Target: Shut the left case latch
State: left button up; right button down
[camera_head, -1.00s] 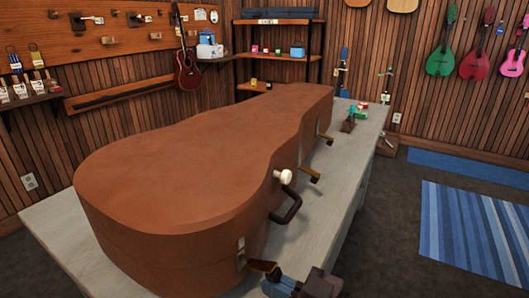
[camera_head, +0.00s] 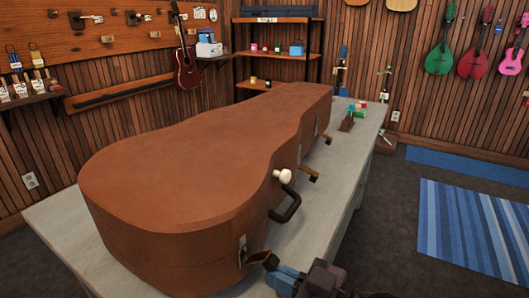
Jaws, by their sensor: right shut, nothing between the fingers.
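The brown instrument case (camera_head: 190,165) lies closed on the grey table. Its left latch (camera_head: 242,250) is on the near end of the front side, with a brass plate on the case and a dark-tipped lever (camera_head: 262,258) sticking outward. My right gripper (camera_head: 279,274) is shut and empty, just below and to the right of this lever. Whether it touches the lever is unclear. A second latch (camera_head: 308,173) past the handle (camera_head: 287,206) also sticks out from the case. A further latch (camera_head: 325,137) sits at the narrow end. My left gripper is not in view.
A white knob (camera_head: 283,176) is on the case side above the handle. Small green and red items (camera_head: 355,110) stand at the table's far end. A strip of the table (camera_head: 335,195) is bare along the case's front.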

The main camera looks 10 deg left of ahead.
jog(key=shift+s+d+r+p, duration=0.2)
jog(key=shift+d+r+p, duration=0.15)
jog(key=shift+d+r, duration=0.5)
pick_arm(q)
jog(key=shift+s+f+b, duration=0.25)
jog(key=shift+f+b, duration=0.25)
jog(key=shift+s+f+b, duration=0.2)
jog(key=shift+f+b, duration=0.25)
pick_arm(e)
jog(key=v, duration=0.8)
jog(key=shift+r, duration=0.2)
jog(key=shift+s, duration=0.1)
